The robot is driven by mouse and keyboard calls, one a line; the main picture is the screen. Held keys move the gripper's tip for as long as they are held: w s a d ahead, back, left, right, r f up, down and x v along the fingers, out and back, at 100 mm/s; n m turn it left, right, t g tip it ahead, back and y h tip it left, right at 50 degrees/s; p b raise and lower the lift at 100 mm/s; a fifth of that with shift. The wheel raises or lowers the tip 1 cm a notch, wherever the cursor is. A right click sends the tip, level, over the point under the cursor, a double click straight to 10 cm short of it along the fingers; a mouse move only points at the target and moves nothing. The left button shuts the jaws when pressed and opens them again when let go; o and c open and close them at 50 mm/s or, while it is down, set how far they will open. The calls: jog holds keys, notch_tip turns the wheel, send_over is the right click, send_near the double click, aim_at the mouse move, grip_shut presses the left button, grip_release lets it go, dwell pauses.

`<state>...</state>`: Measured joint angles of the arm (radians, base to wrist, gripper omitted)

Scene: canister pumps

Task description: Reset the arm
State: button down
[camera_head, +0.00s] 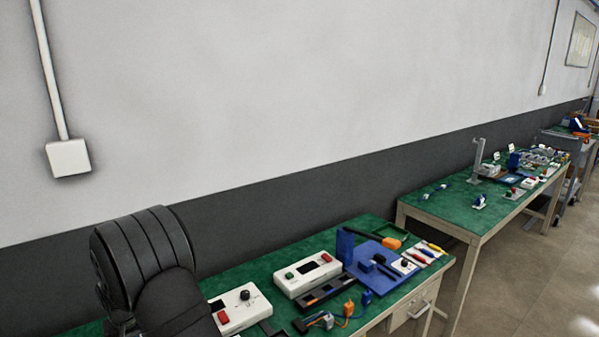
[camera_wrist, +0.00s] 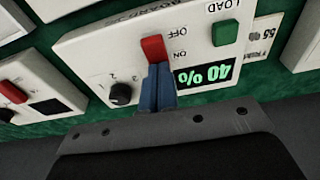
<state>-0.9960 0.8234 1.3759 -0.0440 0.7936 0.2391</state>
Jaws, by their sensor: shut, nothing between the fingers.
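In the wrist view my gripper (camera_wrist: 158,72) is shut, its blue fingers together with nothing between them. The fingertips point at the red OFF/ON switch (camera_wrist: 152,47) on a white control box (camera_wrist: 95,52) and overlap its lower edge in the picture. I cannot tell whether they touch it. The box also has a green LOAD button (camera_wrist: 225,32), a black knob (camera_wrist: 121,94) and a lit display (camera_wrist: 204,75) reading 40 %, upside down in this view. In the head view my dark arm fills the lower left and my gripper is not visible.
The green bench holds two white control boxes, one (camera_head: 306,273) with a green and a red button, the other (camera_head: 236,308) with a black knob. To the right are a blue tray (camera_head: 402,274), tools and small parts. A second bench (camera_head: 455,206) stands further right, and a wall runs behind.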

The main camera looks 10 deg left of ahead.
dwell(0.3)
jog(key=s+d+r, duration=0.1)
jog(key=r, duration=0.7)
jog(key=s+d+r, duration=0.2)
jog(key=r, duration=0.7)
dwell(0.4)
